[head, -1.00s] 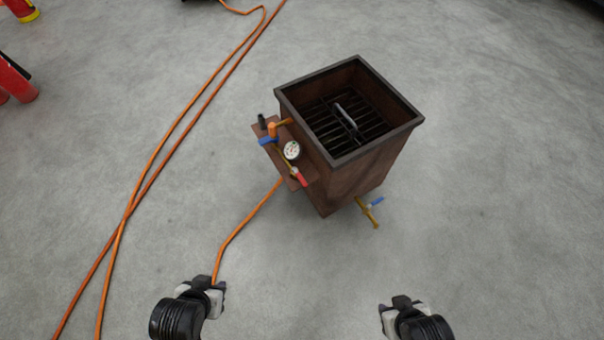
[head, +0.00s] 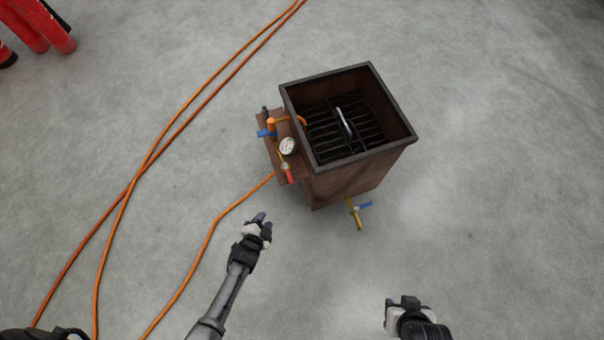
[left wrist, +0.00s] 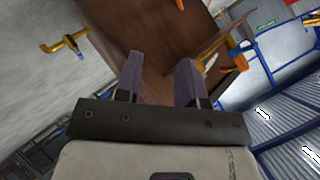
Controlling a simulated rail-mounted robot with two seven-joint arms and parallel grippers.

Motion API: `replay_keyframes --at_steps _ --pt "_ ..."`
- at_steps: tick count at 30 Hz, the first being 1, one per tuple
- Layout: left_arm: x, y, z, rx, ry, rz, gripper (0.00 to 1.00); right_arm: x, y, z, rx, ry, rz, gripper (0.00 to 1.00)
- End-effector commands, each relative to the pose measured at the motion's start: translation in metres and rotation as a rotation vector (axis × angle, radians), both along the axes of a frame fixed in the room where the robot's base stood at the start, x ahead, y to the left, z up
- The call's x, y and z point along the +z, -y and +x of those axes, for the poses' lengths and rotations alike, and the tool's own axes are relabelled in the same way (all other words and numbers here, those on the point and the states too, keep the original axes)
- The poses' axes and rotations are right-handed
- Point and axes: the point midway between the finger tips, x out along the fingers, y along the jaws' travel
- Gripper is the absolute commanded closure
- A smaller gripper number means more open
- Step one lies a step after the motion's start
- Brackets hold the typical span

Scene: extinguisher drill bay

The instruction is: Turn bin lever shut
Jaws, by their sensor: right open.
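The bin (head: 345,182) is a rusty brown open-topped metal box with a dark grate inside. Its left side panel carries a blue lever (head: 265,133) on an orange fitting, a white gauge (head: 287,146) and a red-handled lever (head: 289,175). A brass tap (head: 357,217) with a blue lever (head: 364,206) sticks out low at the front. My left gripper (head: 258,220) is apart from the bin, in front of its panel. In the left wrist view its fingers (left wrist: 160,75) are spread and empty before the brown wall, with the brass tap (left wrist: 65,44) at upper left. My right gripper (head: 404,301) is open at the bottom.
An orange hose (head: 205,245) runs from the panel to the lower left, and more orange hose (head: 160,140) crosses the floor at left. Red extinguishers (head: 40,28) stand at the upper left. The grey floor right of the bin is clear.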

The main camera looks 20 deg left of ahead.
Motion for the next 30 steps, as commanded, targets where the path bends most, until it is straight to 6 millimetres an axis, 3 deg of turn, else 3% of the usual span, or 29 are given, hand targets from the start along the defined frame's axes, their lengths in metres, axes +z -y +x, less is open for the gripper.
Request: replay_keyframes --at_steps 6,12,20,30 --pt "0.04 0.018 0.011 -0.222 0.363 0.263 0.64 0.0 -0.002 0.0 -0.004 0.0 0.007 0.57" --pt "0.073 0.026 0.014 -0.301 0.583 0.47 0.64 0.0 -0.004 0.0 -0.006 -0.001 0.011 0.57" --pt "0.074 0.028 0.025 -0.324 0.598 0.564 0.64 -0.005 -0.005 -0.001 -0.008 -0.003 0.016 0.57" --pt "0.072 0.037 0.084 -0.324 0.598 0.561 0.64 -0.029 -0.003 -0.001 -0.004 -0.002 0.009 0.57"
